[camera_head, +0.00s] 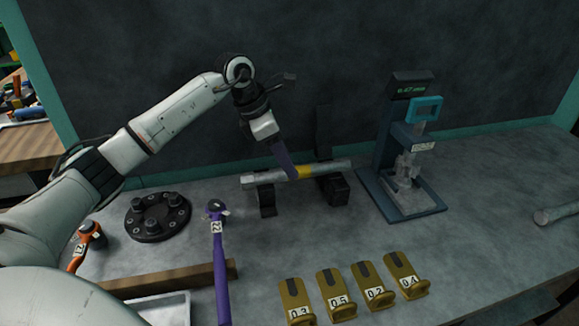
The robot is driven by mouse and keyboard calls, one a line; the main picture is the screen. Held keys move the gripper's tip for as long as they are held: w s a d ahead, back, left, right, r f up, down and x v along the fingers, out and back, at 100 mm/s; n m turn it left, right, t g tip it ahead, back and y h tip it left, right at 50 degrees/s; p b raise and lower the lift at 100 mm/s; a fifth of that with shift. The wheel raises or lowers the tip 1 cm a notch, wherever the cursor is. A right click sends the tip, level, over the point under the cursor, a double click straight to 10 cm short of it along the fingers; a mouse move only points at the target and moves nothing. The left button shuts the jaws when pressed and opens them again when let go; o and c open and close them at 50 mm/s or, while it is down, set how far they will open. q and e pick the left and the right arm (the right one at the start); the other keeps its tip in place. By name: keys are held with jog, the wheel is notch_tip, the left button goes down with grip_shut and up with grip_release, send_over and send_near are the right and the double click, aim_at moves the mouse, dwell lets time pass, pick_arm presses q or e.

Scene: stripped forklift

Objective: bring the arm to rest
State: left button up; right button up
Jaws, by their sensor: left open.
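My left arm (175,112) comes in from the left, bends at a raised joint and hangs down over the middle of the bench. My left gripper (287,163) is open, with its lower end just at or in front of a grey bar (336,165) with a yellow band. I cannot tell whether it touches the bar. The bar lies level across a dark stand (266,203). My right gripper is not in view.
A dark round plate with knobs (157,217), a purple-handled tool (219,260) and an orange tool (80,253) are at the left. A blue test stand (383,165) with a display is right of the bar. Several numbered yellow holders (337,292) line the front. Bench right of them is mostly clear.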

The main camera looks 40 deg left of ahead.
pick_arm(q)
jog(key=v, duration=0.7)
jog(key=shift+r, duration=0.35)
jog(key=shift+s, duration=0.1)
jog(key=x, duration=1)
jog(key=shift+f, duration=0.25)
jog(key=shift+w+r+p, duration=0.2)
jog(key=shift+r+p, duration=0.5)
jog(key=shift+r, duration=0.1)
jog(key=shift+s+r+p, duration=0.1)
jog(key=shift+r+p, duration=0.45)
jog(key=shift+r, duration=0.25)
